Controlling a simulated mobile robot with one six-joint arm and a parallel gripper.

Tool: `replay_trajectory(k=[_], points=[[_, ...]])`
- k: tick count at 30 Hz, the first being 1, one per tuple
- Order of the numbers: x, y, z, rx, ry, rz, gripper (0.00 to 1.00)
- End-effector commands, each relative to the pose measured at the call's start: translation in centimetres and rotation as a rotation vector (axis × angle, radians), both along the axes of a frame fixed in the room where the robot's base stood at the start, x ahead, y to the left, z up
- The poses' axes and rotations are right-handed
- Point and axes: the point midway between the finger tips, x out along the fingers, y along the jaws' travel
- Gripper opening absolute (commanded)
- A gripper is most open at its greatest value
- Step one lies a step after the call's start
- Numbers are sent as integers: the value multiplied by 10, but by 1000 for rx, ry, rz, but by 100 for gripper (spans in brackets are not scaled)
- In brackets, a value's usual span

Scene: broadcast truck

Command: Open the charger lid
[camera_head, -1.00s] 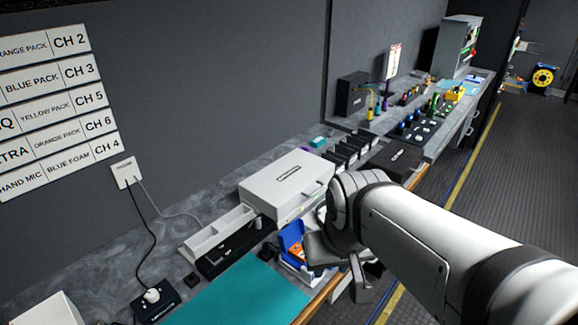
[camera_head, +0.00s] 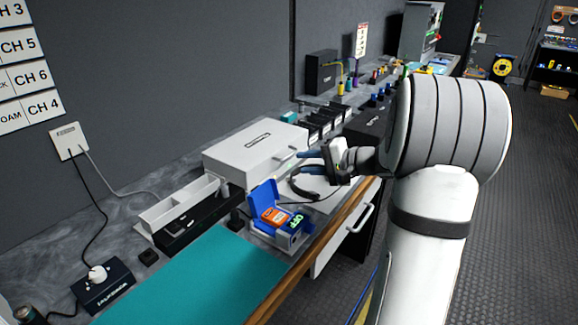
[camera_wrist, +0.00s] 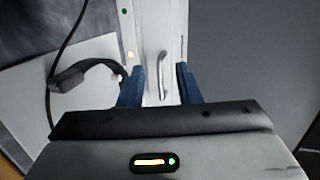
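The charger is a white box (camera_head: 250,155) on the counter against the wall, with its lid (camera_head: 258,139) down. In the wrist view its white front (camera_wrist: 150,25) shows small lights and a metal bar handle (camera_wrist: 162,62). My gripper (camera_head: 302,160) is at the charger's front right in the head view. Its two blue fingers are spread open and empty. In the wrist view my gripper (camera_wrist: 160,68) has one finger on each side of the handle, with a gap to both. I cannot tell whether the fingertips reach past the handle.
A headset (camera_head: 301,185) lies on a white sheet just below my gripper. An open blue case (camera_head: 264,195) with an orange item stands nearer. A white tray (camera_head: 180,203) and teal mat (camera_head: 215,278) lie left and in front. Black units (camera_head: 322,122) stand behind the charger.

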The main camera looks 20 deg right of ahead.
Motion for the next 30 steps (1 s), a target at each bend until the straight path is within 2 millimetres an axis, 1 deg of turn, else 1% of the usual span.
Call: replay_trajectory(k=[1,3,6,8,10,18,21,25,30], points=[[9,-18,-12,30,-27,-41,31],[17,-34,-14,54,-59,-81,31],[24,-44,-14,72,-83,-109,31],[28,-43,-15,74,-87,-112,31],[34,-37,-15,75,-87,-111,31],[67,-10,-24,73,-85,-109,31],[76,-3,-26,75,-85,-111,31],[82,1,-27,73,-84,-112,31],[83,2,-28,73,-85,-112,31]])
